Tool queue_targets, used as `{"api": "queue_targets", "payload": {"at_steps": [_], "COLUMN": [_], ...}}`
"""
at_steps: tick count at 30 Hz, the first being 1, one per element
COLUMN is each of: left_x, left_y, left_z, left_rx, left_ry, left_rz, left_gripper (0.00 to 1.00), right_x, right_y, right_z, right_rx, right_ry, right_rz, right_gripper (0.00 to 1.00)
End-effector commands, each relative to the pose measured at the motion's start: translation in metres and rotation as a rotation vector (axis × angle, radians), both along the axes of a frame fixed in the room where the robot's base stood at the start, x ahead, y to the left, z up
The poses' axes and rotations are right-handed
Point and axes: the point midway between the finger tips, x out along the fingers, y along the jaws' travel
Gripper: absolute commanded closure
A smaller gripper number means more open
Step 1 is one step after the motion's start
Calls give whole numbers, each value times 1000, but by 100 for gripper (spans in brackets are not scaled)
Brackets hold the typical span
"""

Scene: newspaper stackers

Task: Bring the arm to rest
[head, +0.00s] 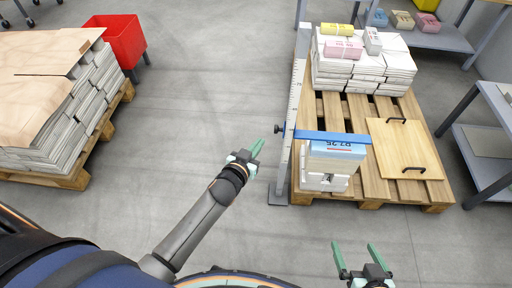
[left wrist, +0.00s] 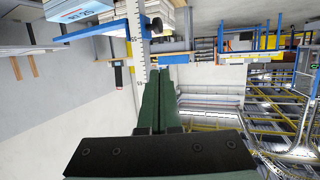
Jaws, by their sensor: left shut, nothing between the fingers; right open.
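My left gripper (head: 256,149) is shut and empty, held above the floor just left of the measuring post in the head view. Its two green fingers lie together in the left wrist view (left wrist: 157,100). My right gripper (head: 359,260) is open and empty near the bottom edge of the head view, its two green fingers apart. The measuring post (head: 291,110) stands upright at the left side of the right-hand pallet, with a blue arm (head: 332,136) reaching right across a small newspaper stack (head: 338,150). The left gripper appears apart from the post.
The wooden pallet (head: 375,190) also carries white bundles (head: 335,78) and a board with two black handles (head: 405,150). Another loaded pallet (head: 82,165) and a red bin (head: 125,42) stand at left. Grey shelves (head: 480,150) stand at right. The floor between the pallets is clear.

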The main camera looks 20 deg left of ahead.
Motion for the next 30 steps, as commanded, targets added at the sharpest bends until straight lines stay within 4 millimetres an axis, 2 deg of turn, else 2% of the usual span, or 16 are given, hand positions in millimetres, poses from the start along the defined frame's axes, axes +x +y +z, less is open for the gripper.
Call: {"api": "queue_targets", "payload": {"at_steps": [10, 13, 17, 22, 29, 30], "left_x": [-1, -14, -59, -130, -207, -214], "left_y": [1, 2, 3, -7, -28, -30], "left_z": [0, -5, -17, -25, -17, -9], "left_rx": [1, 5, 18, 25, 16, 13], "left_ry": [2, 25, 102, 232, 366, 378], "left_rz": [0, -1, -14, -74, -192, -206], "left_gripper": [100, 100, 100, 100, 100, 100], "right_x": [-4, -4, -4, -4, -4, -4], "right_y": [0, 0, 0, 0, 0, 0], "right_z": [-5, -5, -5, -5, -5, 3], "right_rx": [1, 0, 0, 0, 0, 0], "right_ry": [24, 24, 24, 24, 23, 22], "right_rz": [-1, 0, -1, -1, -1, -1], "right_gripper": [0, 0, 0, 0, 0, 0]}}
